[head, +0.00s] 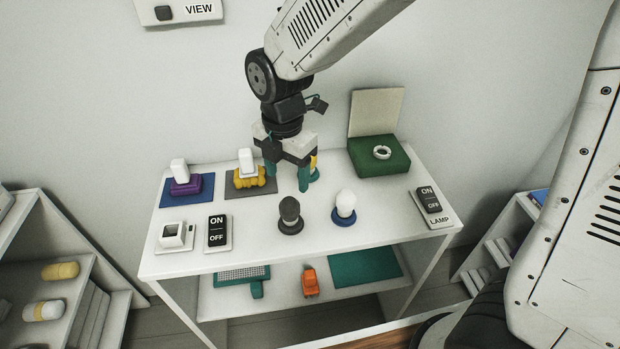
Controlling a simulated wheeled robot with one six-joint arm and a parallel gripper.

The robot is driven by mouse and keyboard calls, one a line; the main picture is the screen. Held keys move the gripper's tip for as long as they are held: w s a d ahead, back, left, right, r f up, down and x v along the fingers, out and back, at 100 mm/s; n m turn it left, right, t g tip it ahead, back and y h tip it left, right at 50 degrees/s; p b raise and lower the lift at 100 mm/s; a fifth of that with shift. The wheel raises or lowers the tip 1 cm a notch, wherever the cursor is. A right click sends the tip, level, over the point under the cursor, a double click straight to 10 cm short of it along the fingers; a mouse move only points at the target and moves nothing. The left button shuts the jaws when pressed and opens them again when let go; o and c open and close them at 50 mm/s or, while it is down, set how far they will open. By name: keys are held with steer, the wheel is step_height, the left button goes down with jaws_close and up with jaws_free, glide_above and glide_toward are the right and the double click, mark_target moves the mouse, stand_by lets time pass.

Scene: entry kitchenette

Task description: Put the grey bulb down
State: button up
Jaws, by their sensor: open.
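The grey bulb (290,210) is dark and stands upright in a dark round base on the white table (375,236), near the middle of its front half. My gripper (307,182) has teal fingertips and points down behind the grey bulb, slightly to its right in the picture. It is open, with no object visible between the fingers. I see a gap between the gripper and the bulb. A white bulb (345,203) stands in a blue round base to the right of the grey one.
A green open box (372,165) holding a white ring is at the back right. Purple (186,186) and yellow (249,180) blocks with white tops sit on mats at left. Switches (217,233) and (431,203) flank the front. An orange toy (310,282) is on the lower shelf.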

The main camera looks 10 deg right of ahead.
steer(key=s+d+r+m, duration=0.6)
steer(key=d+r+m, duration=0.3)
steer(key=d+m, duration=0.25)
steer(key=s+d+r+m, duration=0.2)
steer(key=s+d+m, duration=0.2)
steer(key=s+m, duration=0.2)
steer(key=s+d+r+m+t, duration=0.1)
steer(key=s+d+m, duration=0.4)
steer(key=s+m, duration=0.2)
steer(key=shift+s+d+r+m, duration=0.15)
steer(key=shift+s+r+m, duration=0.2)
steer(key=shift+m, duration=0.7)
